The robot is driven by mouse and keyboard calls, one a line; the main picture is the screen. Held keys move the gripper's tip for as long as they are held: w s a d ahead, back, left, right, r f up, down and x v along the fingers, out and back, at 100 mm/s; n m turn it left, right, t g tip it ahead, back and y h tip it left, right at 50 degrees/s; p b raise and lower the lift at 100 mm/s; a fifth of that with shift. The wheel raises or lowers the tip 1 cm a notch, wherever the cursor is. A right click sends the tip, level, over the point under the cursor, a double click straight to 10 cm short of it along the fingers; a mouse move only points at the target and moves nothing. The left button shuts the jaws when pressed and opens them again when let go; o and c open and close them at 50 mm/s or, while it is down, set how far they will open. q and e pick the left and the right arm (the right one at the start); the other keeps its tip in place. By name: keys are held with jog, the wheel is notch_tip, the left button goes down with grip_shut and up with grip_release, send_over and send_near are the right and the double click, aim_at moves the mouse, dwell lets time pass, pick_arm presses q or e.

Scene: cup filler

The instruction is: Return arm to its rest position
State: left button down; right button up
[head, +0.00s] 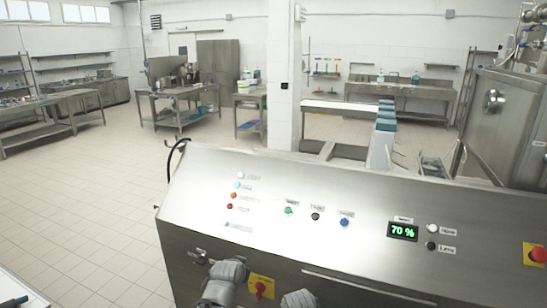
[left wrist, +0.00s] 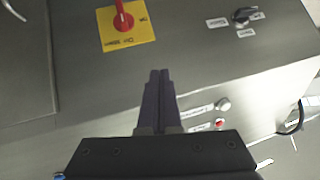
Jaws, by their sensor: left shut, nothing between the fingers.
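My left gripper (left wrist: 158,90) shows in the left wrist view with its two dark fingers together and nothing between them. Its tips point at the bare grey metal of the filler machine, below the yellow plate (left wrist: 143,33) with a red switch (left wrist: 123,20). I cannot tell how far the tips are from the metal. In the head view grey rounded arm parts of mine show at the bottom edge, in front of the machine (head: 330,190); the left fingers cannot be made out there. My right gripper is not in view.
The machine's sloped panel has several lamps and buttons and a display (head: 403,231) reading 70 %. Tiled floor (head: 80,200) lies free to the left.

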pick_arm(q)
jog(key=s+d+f+g, duration=0.2)
jog(key=s+g, duration=0.1)
jog(key=s, duration=0.5)
jog(key=s+d+f+g+y, duration=0.1)
jog(key=s+d+f+g, duration=0.1)
jog(key=s, duration=0.6)
jog(key=s+d+f+g, duration=0.2)
jog(key=s+g, duration=0.3)
jog(key=s, duration=0.4)
jog(key=shift+d+f+y, duration=0.25)
jog(key=shift+f+y, duration=0.15)
jog(key=shift+f, duration=0.3)
jog(key=c, duration=1.5)
grip_release()
